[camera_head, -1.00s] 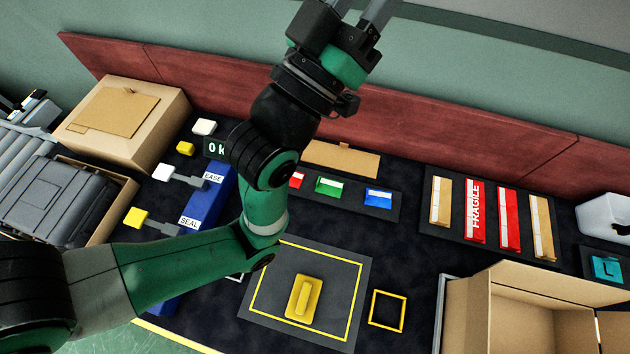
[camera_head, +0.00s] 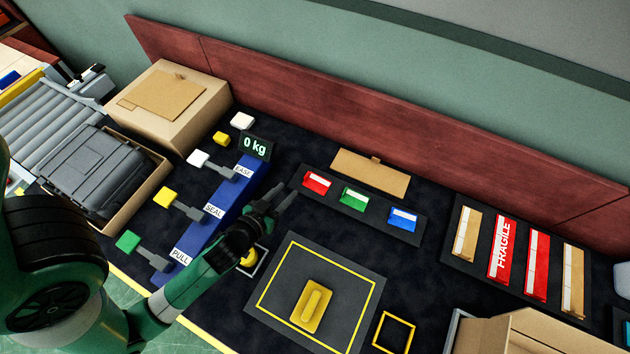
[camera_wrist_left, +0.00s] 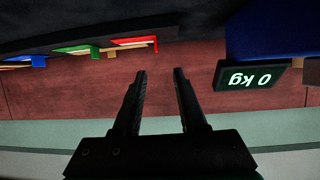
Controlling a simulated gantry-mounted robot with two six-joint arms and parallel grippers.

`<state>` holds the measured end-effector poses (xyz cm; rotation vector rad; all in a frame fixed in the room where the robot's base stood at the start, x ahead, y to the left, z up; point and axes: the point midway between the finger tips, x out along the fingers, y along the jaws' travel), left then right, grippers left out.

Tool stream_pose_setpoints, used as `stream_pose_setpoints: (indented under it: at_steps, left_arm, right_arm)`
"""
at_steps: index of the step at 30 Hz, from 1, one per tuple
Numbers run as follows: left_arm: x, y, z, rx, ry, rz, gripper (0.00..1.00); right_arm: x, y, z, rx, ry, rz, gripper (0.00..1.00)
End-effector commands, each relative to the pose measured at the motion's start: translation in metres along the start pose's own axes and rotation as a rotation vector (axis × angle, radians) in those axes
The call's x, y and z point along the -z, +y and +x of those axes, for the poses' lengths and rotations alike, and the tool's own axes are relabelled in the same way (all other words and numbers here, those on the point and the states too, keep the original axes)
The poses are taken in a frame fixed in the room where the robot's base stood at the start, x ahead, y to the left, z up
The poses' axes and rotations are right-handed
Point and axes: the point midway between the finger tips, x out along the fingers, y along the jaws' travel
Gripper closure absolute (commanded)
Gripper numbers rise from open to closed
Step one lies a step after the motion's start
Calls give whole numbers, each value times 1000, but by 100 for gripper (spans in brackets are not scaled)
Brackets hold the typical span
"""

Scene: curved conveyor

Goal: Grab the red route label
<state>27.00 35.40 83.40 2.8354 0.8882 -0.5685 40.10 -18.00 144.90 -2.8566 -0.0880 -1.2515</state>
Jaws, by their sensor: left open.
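The red route label (camera_head: 317,182) lies at the left end of a dark label tray (camera_head: 332,206), beside a green label (camera_head: 353,199) and a blue label (camera_head: 403,219). My left gripper (camera_head: 285,198) is open and empty, to the left of the red label and apart from it. In the left wrist view, the open fingers (camera_wrist_left: 160,72) point toward the tray's edge, and the red label (camera_wrist_left: 134,41) shows upside down just left of and beyond the fingertips. My right gripper is in neither current view.
A 0 kg display (camera_head: 256,146) and a blue lever panel (camera_head: 228,203) stand left of the tray. A yellow-handled block (camera_head: 312,307) sits on a scale-like mat (camera_head: 262,314) in front. A flat cardboard piece (camera_head: 371,173) lies behind the labels.

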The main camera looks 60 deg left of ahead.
Motion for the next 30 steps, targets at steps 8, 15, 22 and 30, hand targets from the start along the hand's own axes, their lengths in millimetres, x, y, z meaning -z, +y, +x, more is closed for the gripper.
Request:
stream_pose_setpoints:
  at_steps: [8,15,22,30]
  left_arm:
    - [0,1,41,1,5,-3,59]
    - [1,1,66,-2,3,0,59]
    - [-6,5,87,-3,5,-1,59]
    - [-5,6,118,-2,3,-1,59]
  right_arm:
    - [-4,0,-5,0,0,0,0]
    - [-7,0,-8,0,0,0,0]
    - [-17,0,-18,0,0,0,0]
    - [-22,0,-24,0,0,0,0]
